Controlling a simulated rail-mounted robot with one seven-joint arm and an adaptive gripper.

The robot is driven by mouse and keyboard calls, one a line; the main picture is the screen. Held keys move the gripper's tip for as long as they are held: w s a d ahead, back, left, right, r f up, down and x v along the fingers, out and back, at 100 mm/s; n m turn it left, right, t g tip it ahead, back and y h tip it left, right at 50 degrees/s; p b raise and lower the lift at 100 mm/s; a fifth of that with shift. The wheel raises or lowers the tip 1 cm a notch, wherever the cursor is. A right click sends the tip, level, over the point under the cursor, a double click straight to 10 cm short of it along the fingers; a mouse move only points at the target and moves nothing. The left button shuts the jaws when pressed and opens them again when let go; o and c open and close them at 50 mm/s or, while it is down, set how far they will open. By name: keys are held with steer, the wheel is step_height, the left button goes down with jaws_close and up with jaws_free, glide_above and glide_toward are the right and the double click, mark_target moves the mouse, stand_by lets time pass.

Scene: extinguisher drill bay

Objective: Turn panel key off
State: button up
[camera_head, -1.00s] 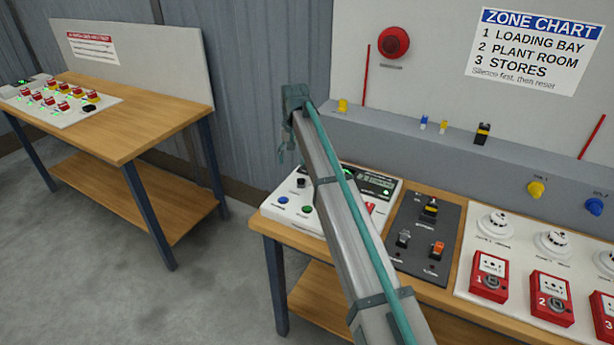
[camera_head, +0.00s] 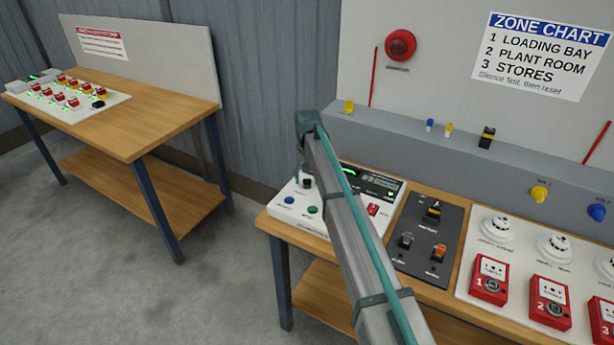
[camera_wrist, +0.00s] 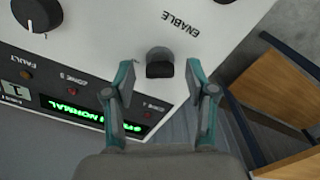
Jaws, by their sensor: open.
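The white control panel (camera_head: 292,216) sits on the left end of the near bench. A black key-like knob (camera_wrist: 160,64) stands on it near the "ENABLE" label; it also shows in the head view (camera_head: 307,183). I cannot tell its turned position. My gripper (camera_wrist: 159,76) is open, with the knob between or just beyond its two teal fingertips; I see no clear contact. In the head view my arm hides most of the gripper and part of the panel. The green display (camera_wrist: 95,118) reads "NORMAL", its first word partly covered by a finger.
A round dial with a white mark (camera_wrist: 36,12) is at the wrist view's upper left. Blue (camera_head: 289,199) and green (camera_head: 312,210) buttons sit near the panel's front. A dark switch plate (camera_head: 425,240) and red call points (camera_head: 489,280) lie to the right. Another bench (camera_head: 140,115) stands left.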

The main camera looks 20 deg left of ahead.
steer(key=shift+f, duration=0.15)
jaws_close()
steer(key=shift+n, duration=0.4)
steer(key=n+b, duration=0.2)
steer(key=n, duration=0.3)
steer(key=n+b, duration=0.1)
steer(key=n, duration=0.5)
stand_by(0.4)
stand_by(0.5)
jaws_free()
